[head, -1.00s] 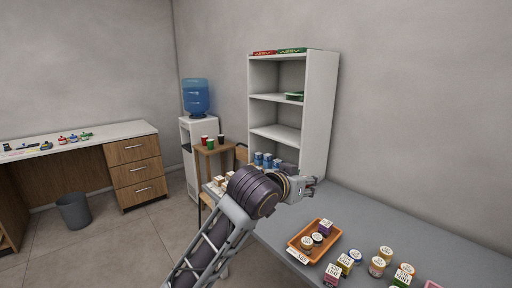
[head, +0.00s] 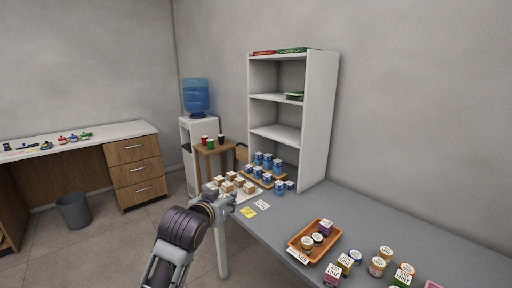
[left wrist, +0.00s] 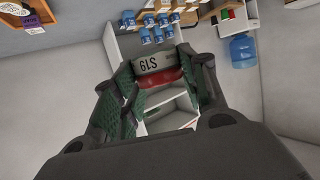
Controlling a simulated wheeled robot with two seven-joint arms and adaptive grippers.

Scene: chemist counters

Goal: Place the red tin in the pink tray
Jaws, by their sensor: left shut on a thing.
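My left gripper (head: 225,203) is near the left edge of the grey counter, in front of the boxes there. In the left wrist view its green-padded fingers (left wrist: 160,84) are closed around a round tin with a red side (left wrist: 165,77) and a pale, printed band (left wrist: 155,63). The tin cannot be made out in the head view. A pink corner (head: 433,285) shows at the bottom right edge of the head view; I cannot tell whether it is the pink tray. My right gripper is not in view.
The grey counter (head: 385,222) holds an orange tray (head: 293,246) with jars, several loose jars to its right, and blue-and-white containers (head: 264,160) at its far left. A white shelf (head: 319,115) stands behind. The counter between orange tray and shelf is clear.

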